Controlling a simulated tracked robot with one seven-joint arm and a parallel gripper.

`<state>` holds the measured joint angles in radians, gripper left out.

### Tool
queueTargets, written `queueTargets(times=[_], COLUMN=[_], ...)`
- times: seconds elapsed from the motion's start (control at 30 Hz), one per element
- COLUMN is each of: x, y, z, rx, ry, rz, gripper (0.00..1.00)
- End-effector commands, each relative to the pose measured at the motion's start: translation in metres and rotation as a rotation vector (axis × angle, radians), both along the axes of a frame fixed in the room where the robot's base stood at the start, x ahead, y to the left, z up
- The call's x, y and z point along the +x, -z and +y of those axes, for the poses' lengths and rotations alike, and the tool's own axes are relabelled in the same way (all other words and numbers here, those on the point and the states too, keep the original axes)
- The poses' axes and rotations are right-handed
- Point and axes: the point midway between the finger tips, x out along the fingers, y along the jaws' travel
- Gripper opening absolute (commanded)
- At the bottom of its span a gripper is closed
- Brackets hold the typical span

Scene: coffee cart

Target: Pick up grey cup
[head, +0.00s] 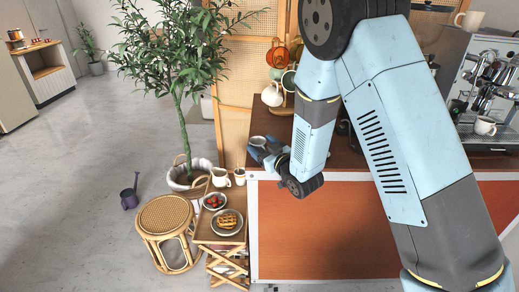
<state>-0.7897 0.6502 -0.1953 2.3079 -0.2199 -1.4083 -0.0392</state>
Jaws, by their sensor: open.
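A small grey cup (258,140) stands at the left end of the dark brown counter, and its pale rim shows. My gripper (258,152) is at this end of the counter, right at the near side of the cup. Its jaws are open, and the fingers look very close to the cup. The lower part of the cup is hidden by my gripper. I cannot tell whether the fingers touch it.
A coffee machine (488,75) with a white cup (485,126) is at right. A low wooden table (206,234) with plates and a rattan stool (166,215) stand below left.

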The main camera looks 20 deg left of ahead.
Motion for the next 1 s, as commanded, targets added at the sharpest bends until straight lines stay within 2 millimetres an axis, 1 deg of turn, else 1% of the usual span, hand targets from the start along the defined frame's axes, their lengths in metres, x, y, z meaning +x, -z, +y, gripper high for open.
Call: queueTargets(times=[0.03, 0.07, 0.53, 0.83, 0.93, 1.0], x=[0.003, 0.004, 0.007, 0.007, 0.008, 0.008], y=[0.0, 0.0, 0.0, -0.003, -0.009, -0.017], z=[-0.004, -0.006, -0.01, -0.01, -0.011, -0.011], rx=[-0.001, -0.001, 0.0, 0.0, 0.002, 0.003], ry=[0.007, 0.01, 0.017, 0.018, 0.018, 0.019], rz=[0.0, -0.001, -0.001, -0.002, -0.002, -0.002], gripper=[0.72, 0.7, 0.25, 0.25, 0.25, 0.25])
